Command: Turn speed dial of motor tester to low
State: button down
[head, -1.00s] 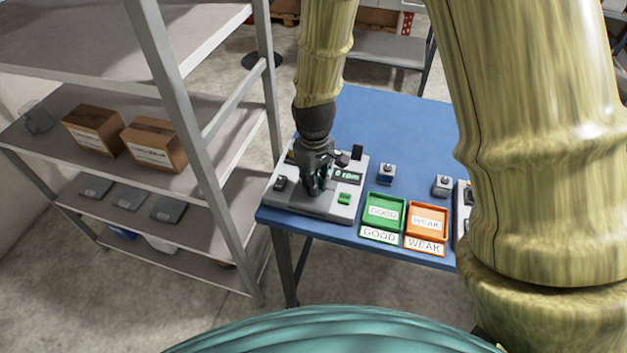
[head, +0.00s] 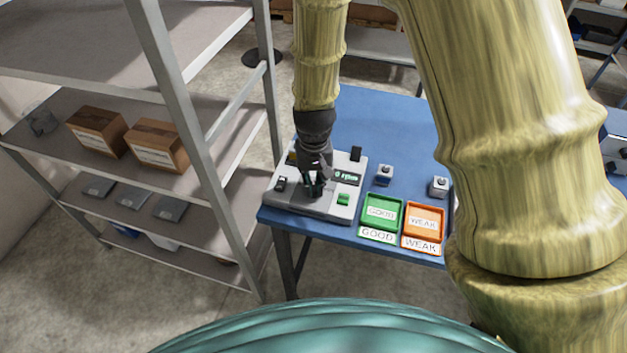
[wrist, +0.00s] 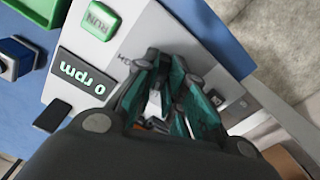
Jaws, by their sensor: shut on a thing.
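The motor tester (head: 331,206) is a light grey box on the left end of the blue table. Its display (head: 347,177) reads 0 rpm, also seen upside down in the wrist view (wrist: 84,79). A green RUN button (wrist: 103,19) sits beside the display. My gripper (head: 315,188) points down over the middle of the tester. In the wrist view its teal-padded fingers (wrist: 172,105) are closed around a small part on the panel, where the speed dial appears to be. The fingers hide most of it, and I cannot read its setting.
A green GOOD tray (head: 381,211) and an orange WEAK tray (head: 424,219) lie right of the tester. A metal shelf (head: 215,125) stands close on the left. The back of the blue table (head: 390,125) is clear.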

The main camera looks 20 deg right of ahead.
aim_at(314, 187)
jog(key=shift+r, duration=0.1)
dwell(0.3)
jog(key=c, duration=1.5)
grip_release()
jog(key=shift+r, duration=5.95)
